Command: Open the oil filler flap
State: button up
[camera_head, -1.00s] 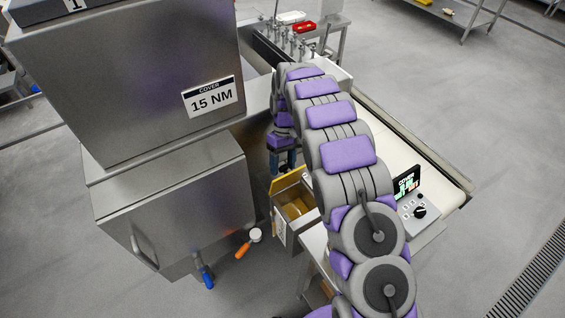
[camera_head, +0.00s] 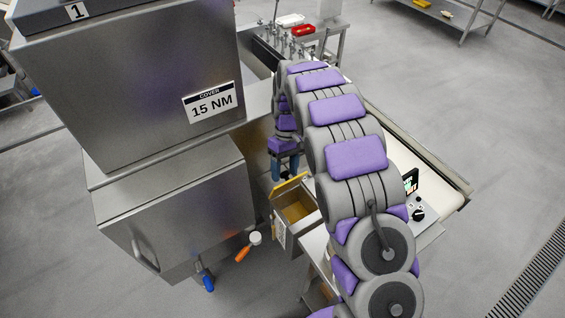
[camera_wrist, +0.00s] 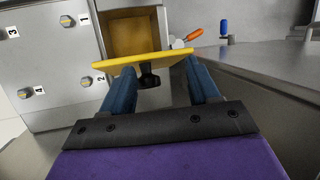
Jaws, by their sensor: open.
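The yellow flap (camera_wrist: 140,59) stands open at the mouth of a small steel box (camera_head: 280,226), and I see it nearly edge-on in the wrist view. A black knob (camera_wrist: 150,80) sits on its near side. The box's yellow-brown inside (camera_wrist: 135,38) shows beyond the flap. My gripper (camera_wrist: 160,70) is open, with one blue finger on each side of the knob and the fingertips close to the flap. I cannot tell whether they touch it. In the head view the flap (camera_head: 289,185) shows just below my gripper (camera_head: 286,172).
A large steel machine (camera_head: 130,90) with a "15 NM" label stands on the left. An orange-handled tool (camera_head: 243,253) and a blue handle (camera_head: 207,283) are near its base. A control panel (camera_head: 420,213) and a conveyor (camera_head: 425,170) lie to the right. Numbered bolts (camera_wrist: 85,80) line a steel plate.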

jog(key=s+d+r+p, duration=0.1)
jog(key=s+d, duration=0.2)
jog(key=s, duration=0.9)
jog(key=shift+d, duration=0.25)
jog(key=shift+w+r, duration=0.15)
jog(key=t+y+p, duration=0.1)
jog(key=t+y, duration=0.1)
jog(key=t, duration=0.1)
send_near(286, 172)
jog(key=b+x, duration=0.1)
jog(key=x, duration=0.9)
jog(key=shift+c, duration=0.2)
grip_shut()
dwell(0.3)
